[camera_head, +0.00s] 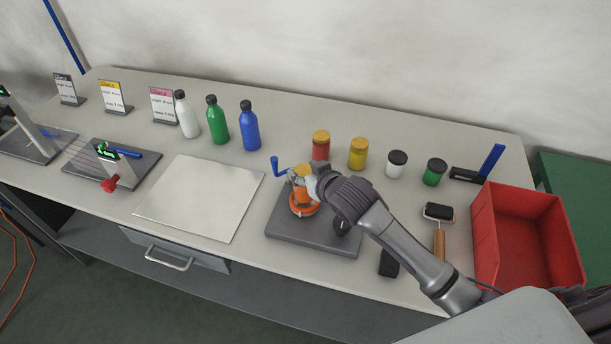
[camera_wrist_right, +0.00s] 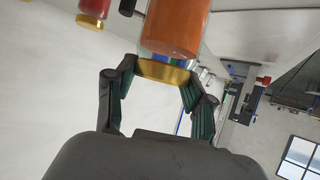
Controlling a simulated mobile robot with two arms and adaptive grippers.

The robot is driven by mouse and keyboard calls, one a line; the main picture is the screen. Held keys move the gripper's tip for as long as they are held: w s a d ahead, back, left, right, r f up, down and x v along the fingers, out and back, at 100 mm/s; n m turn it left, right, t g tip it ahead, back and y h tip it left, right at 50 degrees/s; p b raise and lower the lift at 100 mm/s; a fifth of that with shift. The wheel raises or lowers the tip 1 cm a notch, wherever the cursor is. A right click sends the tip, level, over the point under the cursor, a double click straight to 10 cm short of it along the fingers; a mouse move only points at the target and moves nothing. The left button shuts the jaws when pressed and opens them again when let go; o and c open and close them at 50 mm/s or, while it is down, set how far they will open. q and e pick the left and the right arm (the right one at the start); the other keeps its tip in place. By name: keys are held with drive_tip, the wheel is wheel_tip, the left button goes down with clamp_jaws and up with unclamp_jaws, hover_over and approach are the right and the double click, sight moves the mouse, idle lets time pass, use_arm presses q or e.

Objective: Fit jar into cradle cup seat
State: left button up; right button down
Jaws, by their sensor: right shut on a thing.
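My right gripper (camera_head: 310,178) is shut on a jar with an orange body (camera_head: 301,193) and a gold lid. In the right wrist view the fingers (camera_wrist_right: 160,88) grip the lid, and the orange body (camera_wrist_right: 177,25) extends away from them. In the head view the jar is upright at the orange cup seat (camera_head: 304,211) of the cradle, which stands on a dark grey base plate (camera_head: 287,234). The gripper and jar partly hide the seat, so I cannot tell whether the jar is fully seated. My left gripper is not in view.
Several jars, including a red one (camera_head: 320,150), stand behind the cradle. A roller (camera_head: 438,214) and a red crate (camera_head: 484,238) are to the right. A pale board (camera_head: 200,197) lies left, with bottles (camera_head: 217,125) behind it. A blue crank (camera_head: 275,167) rises beside the cradle.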

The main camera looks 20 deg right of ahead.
wheel_tip(320, 180, down, 2)
drive_tip(key=shift+s, duration=0.1)
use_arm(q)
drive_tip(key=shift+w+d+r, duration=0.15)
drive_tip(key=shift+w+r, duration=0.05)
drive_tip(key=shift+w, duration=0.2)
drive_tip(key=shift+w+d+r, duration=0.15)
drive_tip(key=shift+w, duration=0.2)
use_arm(e)
drive_tip(key=shift+f, duration=0.15)
drive_tip(key=shift+f, duration=0.1)
drive_tip(key=shift+c, duration=2)
unclamp_jaws()
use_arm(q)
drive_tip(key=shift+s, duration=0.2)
use_arm(e)
drive_tip(key=shift+s+d+r, duration=0.1)
drive_tip(key=shift+s+r, duration=0.1)
drive_tip(key=shift+s, duration=0.15)
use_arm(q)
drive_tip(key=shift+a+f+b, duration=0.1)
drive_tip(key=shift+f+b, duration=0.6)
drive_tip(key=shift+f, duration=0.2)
use_arm(e)
drive_tip(key=v, duration=1.1)
drive_tip(key=shift+r, duration=0.2)
